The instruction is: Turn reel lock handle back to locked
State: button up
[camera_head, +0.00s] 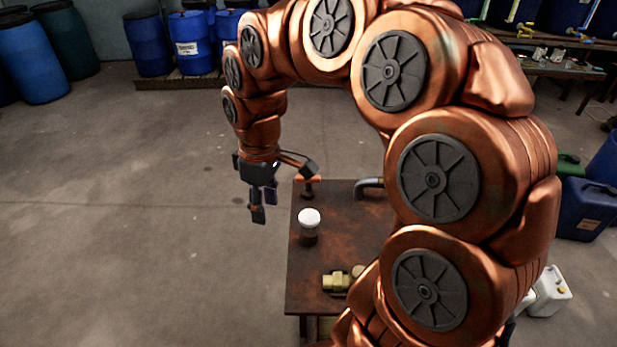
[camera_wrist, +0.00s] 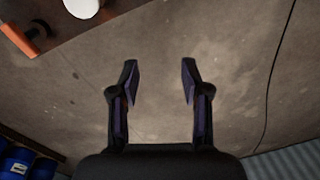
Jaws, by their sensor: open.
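An orange handle with a dark stem (camera_head: 307,181) stands at the far left corner of the rusty table; it also shows at the upper left of the wrist view (camera_wrist: 18,38). It is the only handle-like part here that could be the reel lock handle; no label confirms this. My gripper (camera_head: 284,190) is open and empty, just left of the table corner and close to the orange handle. In the wrist view both fingers (camera_wrist: 159,68) are spread over bare floor.
The rusty table (camera_head: 310,262) bears a white-lidded jar (camera_head: 309,219), a brass valve-like fitting (camera_head: 336,281) and a grey bent pipe (camera_head: 369,185). My arm hides the table's right part. Blue drums (camera_head: 148,45) stand at the back. The floor left of the table is clear.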

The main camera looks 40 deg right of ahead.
jog(key=w+d+f+n, duration=0.2)
jog(key=w+d, duration=0.7)
jog(key=w, duration=0.1)
jog(key=n, duration=0.2)
send_over(308, 183)
jog(key=shift+t+h, duration=0.3)
jog(key=f, duration=0.6)
jog(key=shift+w+d, duration=0.25)
jog(key=shift+w, duration=0.15)
jog(key=shift+d+f, duration=0.15)
jog(key=shift+f+p, duration=1.3)
jog(key=shift+f, duration=2.55)
jog(key=shift+c, duration=0.4)
grip_shut()
